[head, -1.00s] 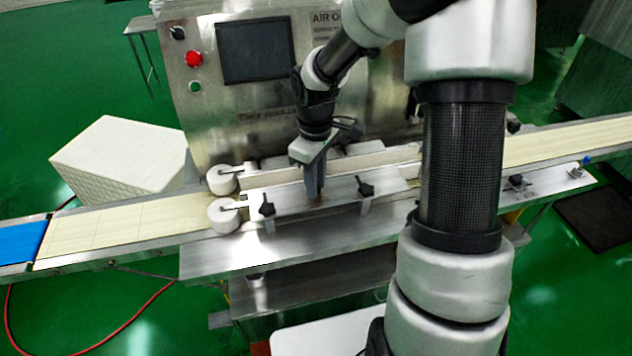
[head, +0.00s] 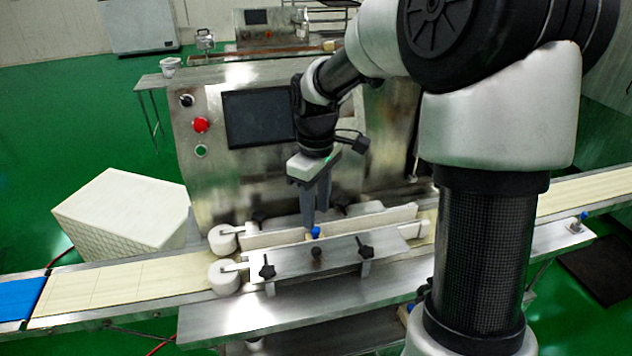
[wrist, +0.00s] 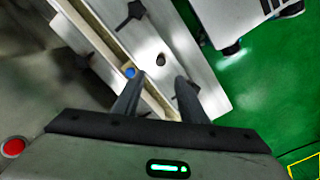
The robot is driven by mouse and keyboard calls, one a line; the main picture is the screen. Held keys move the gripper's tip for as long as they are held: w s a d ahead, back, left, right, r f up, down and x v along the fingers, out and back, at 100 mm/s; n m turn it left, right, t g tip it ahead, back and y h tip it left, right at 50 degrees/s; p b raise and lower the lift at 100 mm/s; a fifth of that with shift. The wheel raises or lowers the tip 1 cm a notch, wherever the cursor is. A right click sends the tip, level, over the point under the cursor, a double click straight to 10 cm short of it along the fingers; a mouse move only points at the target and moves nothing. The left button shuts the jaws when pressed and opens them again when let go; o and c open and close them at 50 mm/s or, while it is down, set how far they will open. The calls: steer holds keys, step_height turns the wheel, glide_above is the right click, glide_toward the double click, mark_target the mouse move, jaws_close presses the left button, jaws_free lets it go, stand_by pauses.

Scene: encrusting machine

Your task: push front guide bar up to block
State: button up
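The front guide bar (head: 340,251) is a metal plate with black knobs, running along the near side of the conveyor. It also shows in the wrist view (wrist: 146,38). The rear guide bar (head: 270,238) runs along the far side. A small block with a blue top (head: 316,232) sits in the channel between the bars; in the wrist view the blue part (wrist: 129,72) shows just beside one finger. My gripper (head: 312,225) points down above the bars. In the wrist view its fingers are apart with nothing seen held between them. Whether they touch the bar is unclear.
White rollers (head: 223,276) stand at the left ends of the bars. The machine cabinet with a dark screen (head: 259,118) and red button (head: 201,125) rises behind. A pale crate (head: 125,215) stands at left. The steel shelf (head: 300,312) in front is clear.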

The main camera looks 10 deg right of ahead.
step_height(320, 180, up, 6)
steer(key=shift+p, duration=0.3)
